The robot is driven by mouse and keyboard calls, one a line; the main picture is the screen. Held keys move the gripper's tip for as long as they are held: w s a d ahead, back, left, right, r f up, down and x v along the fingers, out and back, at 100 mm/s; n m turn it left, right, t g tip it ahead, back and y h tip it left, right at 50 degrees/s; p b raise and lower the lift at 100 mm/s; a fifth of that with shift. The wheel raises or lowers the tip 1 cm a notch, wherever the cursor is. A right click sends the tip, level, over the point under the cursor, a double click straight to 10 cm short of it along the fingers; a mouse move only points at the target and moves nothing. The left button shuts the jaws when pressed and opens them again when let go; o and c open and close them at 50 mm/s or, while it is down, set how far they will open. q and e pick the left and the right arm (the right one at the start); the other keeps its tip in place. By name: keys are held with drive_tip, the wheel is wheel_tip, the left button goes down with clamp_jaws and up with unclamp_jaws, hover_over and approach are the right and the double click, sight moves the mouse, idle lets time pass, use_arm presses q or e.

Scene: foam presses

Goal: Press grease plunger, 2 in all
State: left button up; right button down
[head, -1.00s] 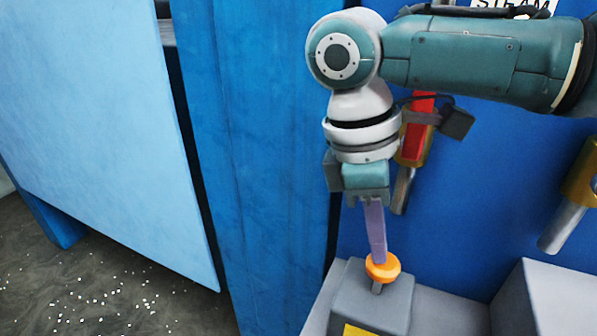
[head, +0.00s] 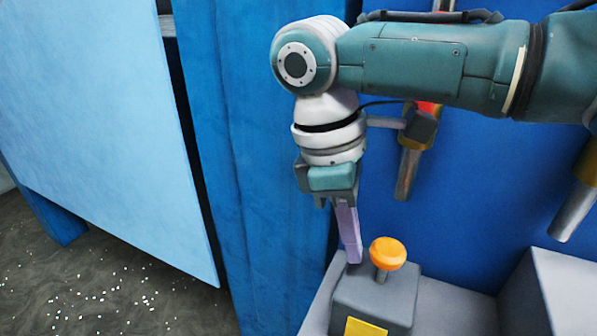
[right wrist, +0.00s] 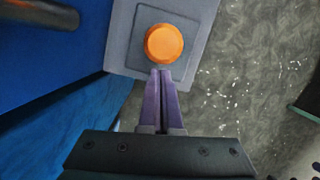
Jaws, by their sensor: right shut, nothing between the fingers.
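The grease plunger is an orange knob (head: 388,253) on a short metal stem, standing up from a grey block (head: 374,296) with a yellow label. My right gripper (head: 354,260) has its purple fingers shut with nothing between them. It points down just left of the knob in the head view, its tips near the top of the block. In the right wrist view the orange knob (right wrist: 164,43) sits just beyond the closed fingertips (right wrist: 161,72). Whether the fingers touch the block or the knob I cannot tell. My left gripper is not in view.
A grey ledge (head: 449,288) runs behind the block, with a larger grey box (head: 553,290) at the right. Metal cylinders with brass collars (head: 411,163) hang on the blue wall. A light blue panel (head: 95,120) stands at left over the speckled floor (head: 100,290).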

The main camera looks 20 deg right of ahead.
drive_tip(key=v, duration=1)
drive_tip(key=shift+p, duration=0.35)
